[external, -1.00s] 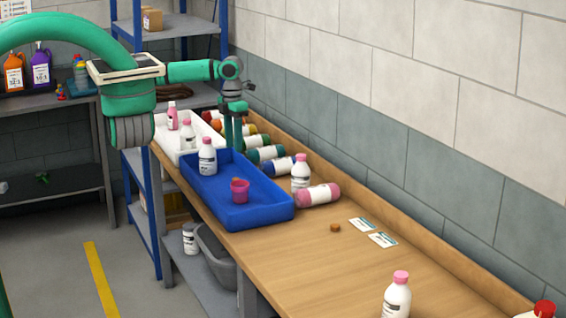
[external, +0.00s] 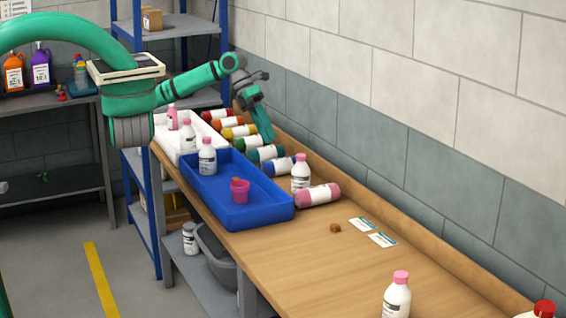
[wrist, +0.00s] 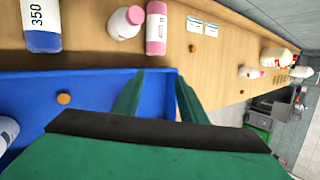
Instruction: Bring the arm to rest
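My arm reaches in from the upper left, over the far end of the wooden bench (external: 300,265). My gripper (external: 268,137) is tilted, with its green fingers pointing down and to the right, above the row of lying bottles near the wall. In the wrist view my gripper (wrist: 158,82) shows two fingers apart with nothing between them. They appear over the edge of the blue tray (wrist: 105,88). The gripper is empty.
A white bottle (external: 300,172) and pink-ended bottle (external: 318,195) stand and lie close by. The bench's middle is mostly clear.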

